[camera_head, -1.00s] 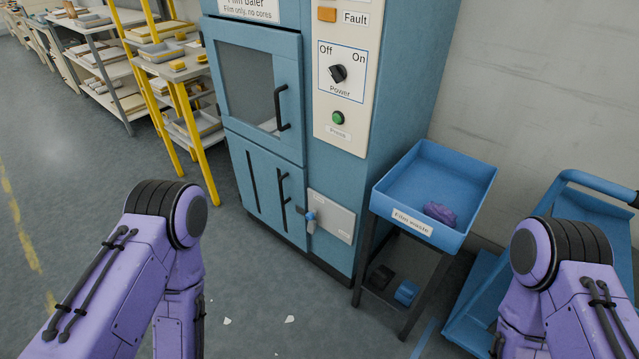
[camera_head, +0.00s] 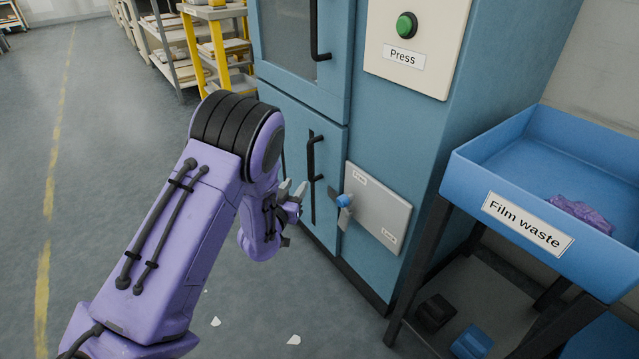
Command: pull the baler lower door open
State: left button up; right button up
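The blue baler's lower door (camera_head: 292,135) looks shut, below the upper windowed door (camera_head: 290,35). A black vertical handle (camera_head: 312,165) is on the lower door, near its right edge. A grey latch plate with a blue knob (camera_head: 344,201) sits just right of that door. My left gripper (camera_head: 294,190) is just left of and in front of the handle, with its two light fingertips apart. I see nothing between them, and cannot tell whether they touch the handle. My arm hides the lower left part of the door. My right gripper is out of view.
A blue tray labelled Film waste (camera_head: 527,222), holding a purple film bundle (camera_head: 582,212), stands on a dark stand at the right. Yellow-framed shelves (camera_head: 215,45) stand behind at the left. White scraps (camera_head: 293,340) lie on the floor. The floor at left is clear.

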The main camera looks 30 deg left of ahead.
aim_at(309, 164)
pick_arm(q)
jog(key=x, duration=0.3)
jog(key=b+x, duration=0.1)
jog(key=x, duration=0.2)
jog(key=r+b+x, duration=0.1)
jog(key=x, duration=0.3)
jog(key=shift+w, duration=0.15)
jog(key=shift+w+a+r+b, duration=0.15)
jog(key=shift+w+b, duration=0.2)
jog(key=shift+w, duration=0.2)
grip_shut()
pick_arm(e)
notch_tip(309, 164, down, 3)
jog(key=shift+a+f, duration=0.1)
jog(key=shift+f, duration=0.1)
